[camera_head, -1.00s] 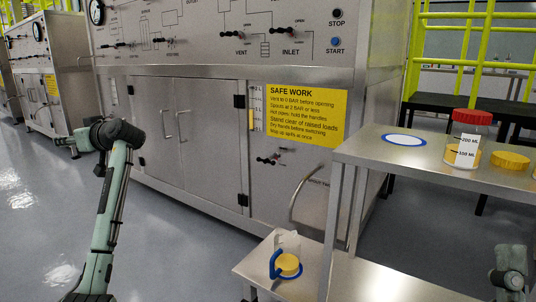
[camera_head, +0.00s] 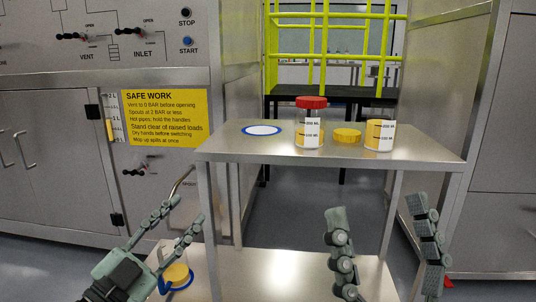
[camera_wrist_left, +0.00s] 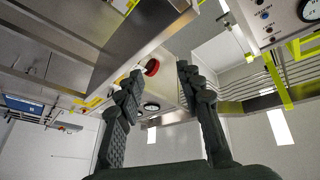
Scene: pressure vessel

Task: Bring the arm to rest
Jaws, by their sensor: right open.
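My left gripper (camera_head: 188,208) is at the lower left of the head view. Its two fingers are apart with nothing between them, and it covers part of a jug (camera_head: 177,275) with a blue handle and yellow contents on the lower shelf. In the left wrist view the fingers of the left gripper (camera_wrist_left: 160,72) are also spread and empty. My right gripper (camera_head: 375,204) is at the lower right of the head view, in front of the steel table, with its fingers wide apart and empty.
The steel table (camera_head: 225,148) carries a blue-rimmed white disc (camera_head: 262,130), a red-lidded jar (camera_head: 310,132), a yellow lid (camera_head: 346,135) and an open jar of yellow contents (camera_head: 379,139). The lower shelf (camera_head: 290,272) is mostly bare. A steel cabinet (camera_head: 50,180) stands at left.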

